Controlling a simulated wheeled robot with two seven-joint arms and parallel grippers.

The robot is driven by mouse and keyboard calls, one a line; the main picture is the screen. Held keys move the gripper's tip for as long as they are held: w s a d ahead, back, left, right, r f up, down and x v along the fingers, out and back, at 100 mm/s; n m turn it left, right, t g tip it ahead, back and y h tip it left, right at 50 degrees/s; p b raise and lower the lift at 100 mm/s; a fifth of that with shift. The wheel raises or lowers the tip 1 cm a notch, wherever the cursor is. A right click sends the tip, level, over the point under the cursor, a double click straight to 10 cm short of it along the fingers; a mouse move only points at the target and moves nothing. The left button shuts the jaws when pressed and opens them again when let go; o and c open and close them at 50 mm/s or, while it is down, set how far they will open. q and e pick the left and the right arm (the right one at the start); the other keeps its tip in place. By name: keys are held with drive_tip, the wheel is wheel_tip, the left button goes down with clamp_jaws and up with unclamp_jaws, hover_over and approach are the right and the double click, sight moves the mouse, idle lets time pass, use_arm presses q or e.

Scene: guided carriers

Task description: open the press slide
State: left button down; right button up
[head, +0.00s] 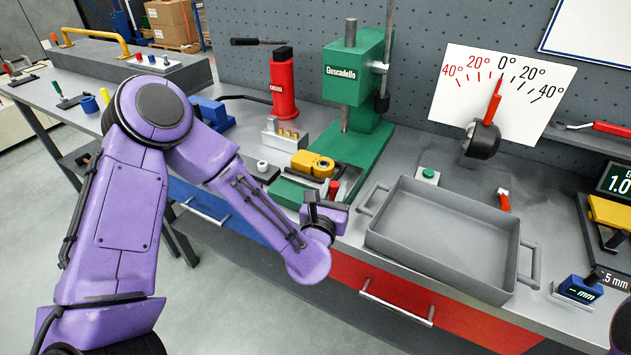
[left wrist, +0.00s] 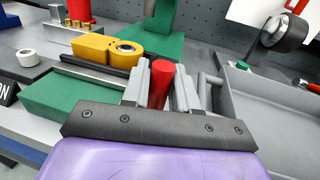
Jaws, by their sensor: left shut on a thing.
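The green press (head: 357,75) stands at the back of the bench. On its green base lies a yellow slide piece (head: 312,163) with a round hole, beside a dark rail; it also shows in the left wrist view (left wrist: 92,48). A red knob (head: 335,186) stands upright near the base's front end. My left gripper (head: 333,190) is shut on this red knob (left wrist: 161,82), one grey finger on each side. The knob's lower part and its link to the slide are hidden by the gripper. My right gripper is not in view.
A grey tray (head: 440,262) with side handles stands just right of my left gripper. A red bottle jack (head: 284,85) and a block with brass pieces (head: 284,137) stand left of the press. A dial gauge (head: 500,90) is behind the tray.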

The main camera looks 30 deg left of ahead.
use_arm(q)
drive_tip(key=shift+s, duration=0.25)
drive_tip(key=c, duration=1)
unclamp_jaws()
